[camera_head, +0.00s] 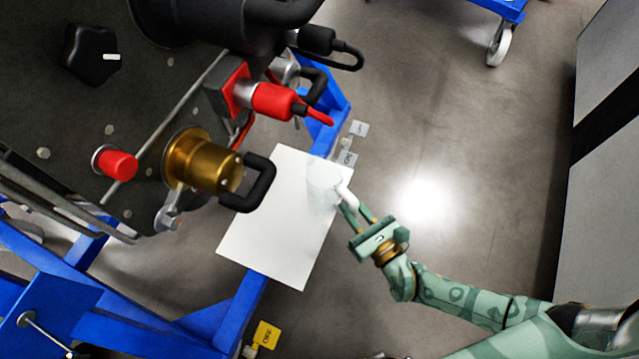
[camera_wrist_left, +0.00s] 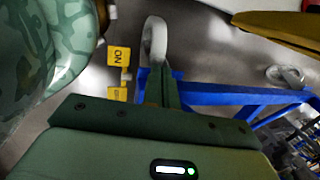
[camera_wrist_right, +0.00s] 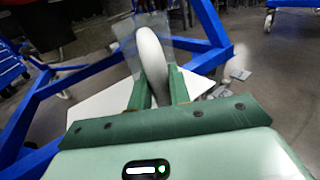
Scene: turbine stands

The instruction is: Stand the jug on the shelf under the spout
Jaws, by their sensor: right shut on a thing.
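The jug (camera_head: 322,188) is clear with a white handle (camera_head: 346,196). My right gripper (camera_head: 352,211) is shut on that handle. The handle also shows between the fingers in the right wrist view (camera_wrist_right: 152,62). The jug overlaps the right edge of the white shelf (camera_head: 270,225) in the head view; I cannot tell if it touches. A brass fitting (camera_head: 200,162) with a black bent piece (camera_head: 262,185), perhaps the spout, juts out over the shelf, left of the jug.
The dark turbine body (camera_head: 130,100) fills the upper left, with a red connector (camera_head: 275,100) jutting right. Blue stand beams (camera_head: 225,325) run under the shelf. Yellow tags (camera_head: 266,334) hang at the lower beam. The floor (camera_head: 450,150) on the right is clear up to a grey cabinet (camera_head: 605,200).

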